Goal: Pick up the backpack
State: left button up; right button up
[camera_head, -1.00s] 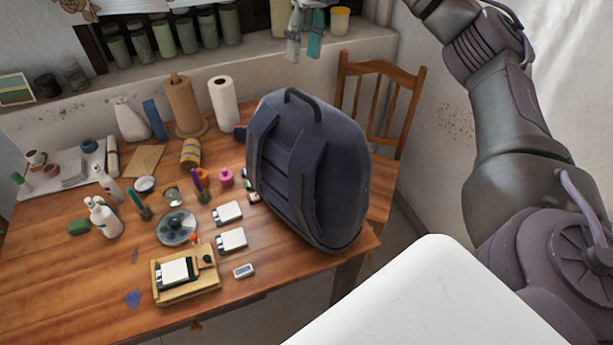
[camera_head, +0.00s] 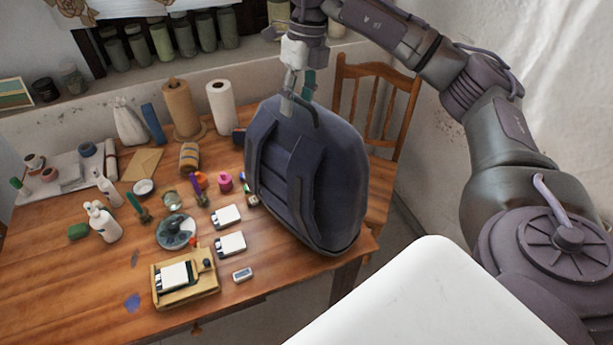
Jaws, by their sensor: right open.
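The dark blue-grey backpack (camera_head: 335,185) stands upright at the right end of the wooden table, its strap side facing left. Its top handle loop (camera_head: 305,112) is partly covered by my right gripper (camera_head: 297,100). The right gripper comes down from above, fingers pointing down at the handle, and is open. One finger appears on the near side of the handle; whether both fingers straddle it I cannot tell. My left gripper is not in view.
The wooden table (camera_head: 60,260) holds bottles, paper rolls (camera_head: 222,105), small cards and a wooden tray (camera_head: 188,297) left of the backpack. A wooden chair (camera_head: 408,90) stands right behind it. Jars (camera_head: 160,40) line the shelf behind. A white surface (camera_head: 430,300) is in front.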

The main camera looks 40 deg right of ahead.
grip_shut()
jog(key=shift+r, duration=0.1)
dwell(0.3)
